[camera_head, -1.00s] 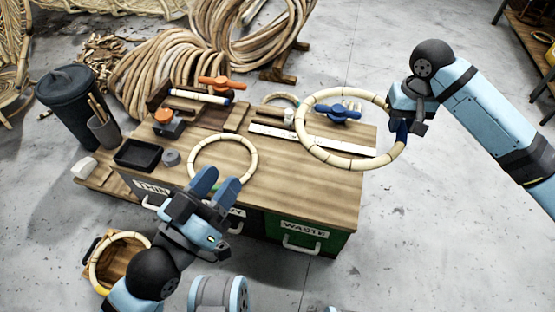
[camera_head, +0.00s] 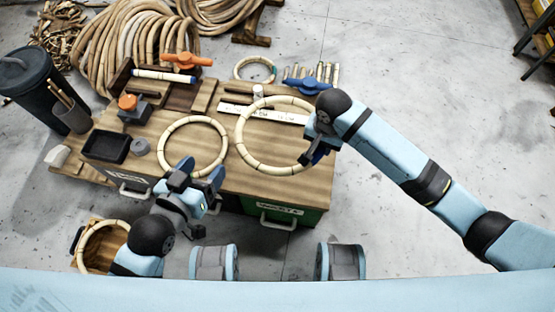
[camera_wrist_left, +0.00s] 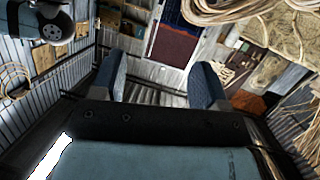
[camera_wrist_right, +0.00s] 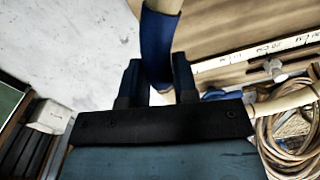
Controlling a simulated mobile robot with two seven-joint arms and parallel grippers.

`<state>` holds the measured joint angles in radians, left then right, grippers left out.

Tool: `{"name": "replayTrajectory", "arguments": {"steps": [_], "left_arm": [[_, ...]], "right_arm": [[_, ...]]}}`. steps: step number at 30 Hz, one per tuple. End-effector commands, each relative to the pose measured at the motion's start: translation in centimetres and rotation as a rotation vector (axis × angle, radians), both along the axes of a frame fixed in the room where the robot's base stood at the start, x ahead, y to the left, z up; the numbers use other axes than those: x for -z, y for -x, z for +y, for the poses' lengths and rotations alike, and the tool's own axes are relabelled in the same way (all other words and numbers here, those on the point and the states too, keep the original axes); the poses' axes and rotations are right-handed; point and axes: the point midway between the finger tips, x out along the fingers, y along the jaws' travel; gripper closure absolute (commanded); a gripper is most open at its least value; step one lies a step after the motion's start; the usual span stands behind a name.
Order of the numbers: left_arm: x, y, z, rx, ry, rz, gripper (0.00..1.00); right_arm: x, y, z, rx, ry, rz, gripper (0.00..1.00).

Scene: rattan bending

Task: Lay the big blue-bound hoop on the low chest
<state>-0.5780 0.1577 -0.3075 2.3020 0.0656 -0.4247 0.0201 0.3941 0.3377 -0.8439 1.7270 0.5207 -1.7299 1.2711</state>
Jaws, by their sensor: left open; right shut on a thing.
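The big pale rattan hoop (camera_head: 241,150) is over the right half of the low chest's wooden top (camera_head: 282,190); I cannot tell whether it touches. My right gripper (camera_head: 316,150) is shut on its blue binding at the hoop's right side, near the chest's right edge. In the right wrist view the blue binding (camera_wrist_right: 157,45) stands between the fingers (camera_wrist_right: 157,85). My left gripper (camera_head: 203,172) is open and empty, in front of the smaller hoop (camera_head: 166,136) on the chest. The left wrist view shows its two fingers (camera_wrist_left: 160,85) apart with nothing between them.
A blue clamp (camera_head: 308,86), a white ruler (camera_head: 275,115) and a small white object (camera_head: 258,91) are near the big hoop. A black tray (camera_head: 106,147) and an orange clamp (camera_head: 187,60) are on the left. Another hoop (camera_head: 105,222) rests in a box below left.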

Motion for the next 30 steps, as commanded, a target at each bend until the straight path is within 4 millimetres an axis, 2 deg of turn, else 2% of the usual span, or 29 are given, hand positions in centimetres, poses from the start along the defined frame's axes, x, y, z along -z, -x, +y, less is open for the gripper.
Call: {"name": "replayTrajectory", "arguments": {"steps": [2,5,11,17,21,26,30], "left_arm": [[0.0,-0.1,-0.1,0.001,0.004,-0.005,0.32],[-0.4,-0.3,-0.4,0.007,0.023,-0.040,0.32],[-4.1,-1.1,-2.0,0.039,0.126,-0.210,0.32],[-7.8,-0.8,-3.3,0.077,0.237,-0.378,0.32],[-8.5,-0.7,-3.7,0.094,0.268,-0.410,0.32],[-7.7,-0.8,-3.7,0.099,0.256,-0.376,0.32],[-6.2,-0.9,-3.8,0.108,0.240,-0.338,0.32]], "right_arm": [[0.3,-0.1,0.0,0.000,0.000,-0.001,1.00],[1.9,-0.1,-0.1,0.000,0.001,0.000,1.00],[7.3,-0.1,-0.1,-0.001,0.003,0.001,1.00],[12.5,-0.1,-0.1,-0.002,0.002,0.000,1.00],[14.9,-0.1,-0.1,-0.002,0.002,0.000,1.00],[15.9,-0.1,-0.1,-0.002,0.000,-0.002,1.00],[18.1,-0.1,-0.1,-0.002,0.001,-0.002,1.00]]}}
